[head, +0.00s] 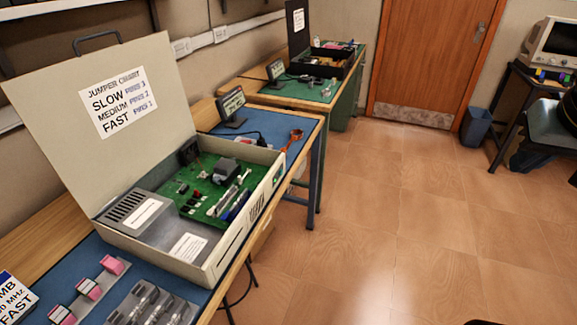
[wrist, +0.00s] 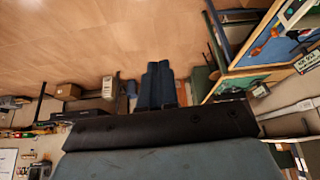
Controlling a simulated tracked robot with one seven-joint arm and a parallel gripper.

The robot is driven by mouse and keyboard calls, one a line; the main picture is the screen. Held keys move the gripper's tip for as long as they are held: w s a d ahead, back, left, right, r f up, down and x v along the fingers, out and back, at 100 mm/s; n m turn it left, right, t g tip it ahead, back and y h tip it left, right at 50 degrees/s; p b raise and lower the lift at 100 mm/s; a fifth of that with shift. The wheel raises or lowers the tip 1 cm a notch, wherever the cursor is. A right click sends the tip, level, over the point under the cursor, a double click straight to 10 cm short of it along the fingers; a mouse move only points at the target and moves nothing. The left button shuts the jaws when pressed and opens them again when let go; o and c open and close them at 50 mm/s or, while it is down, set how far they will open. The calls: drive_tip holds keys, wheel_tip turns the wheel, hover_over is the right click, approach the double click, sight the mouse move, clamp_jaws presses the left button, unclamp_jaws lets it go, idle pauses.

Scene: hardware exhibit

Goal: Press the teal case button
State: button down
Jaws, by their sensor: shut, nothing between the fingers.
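An open beige computer case (head: 225,262) stands on the near bench, with its lid raised and a green circuit board (head: 205,185) inside. A small green-teal patch (head: 279,179) shows at the right end of the case's front face. It is too small to tell for sure whether it is the teal button. My gripper (wrist: 157,66) shows in the wrist view as two dark blue fingers close together, shut and empty. It points over open floor, apart from the case. My gripper is not visible in the head view.
A blue mat (head: 150,280) under the case holds pink-topped blocks and a grey tray. A second bench (head: 300,92) with a dark open case stands farther back. The tiled floor (head: 420,220) to the right is clear. A blue bin (head: 475,128) stands near the door.

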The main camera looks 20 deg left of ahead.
sight(281, 172)
drive_tip(key=w+a+f+m+t+y, duration=0.1)
drive_tip(key=w+a+f, duration=0.6)
drive_tip(key=w, duration=0.4)
drive_tip(key=w+a+f+m+t+y, duration=0.1)
drive_tip(key=w+a+f, duration=0.55)
drive_tip(key=w, duration=0.45)
drive_tip(key=w+a+f+m+y, duration=0.1)
drive_tip(key=a+f+m+y, duration=0.3)
drive_tip(key=a+f, duration=1.4)
drive_tip(key=a+y, duration=0.2)
drive_tip(key=y, duration=0.1)
drive_tip(key=shift+w+f, duration=0.3)
drive_tip(key=shift+f, duration=0.05)
drive_tip(key=a, duration=0.8)
drive_tip(key=shift+w+a, duration=0.35)
drive_tip(key=shift+w, duration=0.05)
drive_tip(key=shift+a, duration=0.1)
drive_tip(key=shift+a+r, duration=0.1)
drive_tip(key=shift+a, duration=0.2)
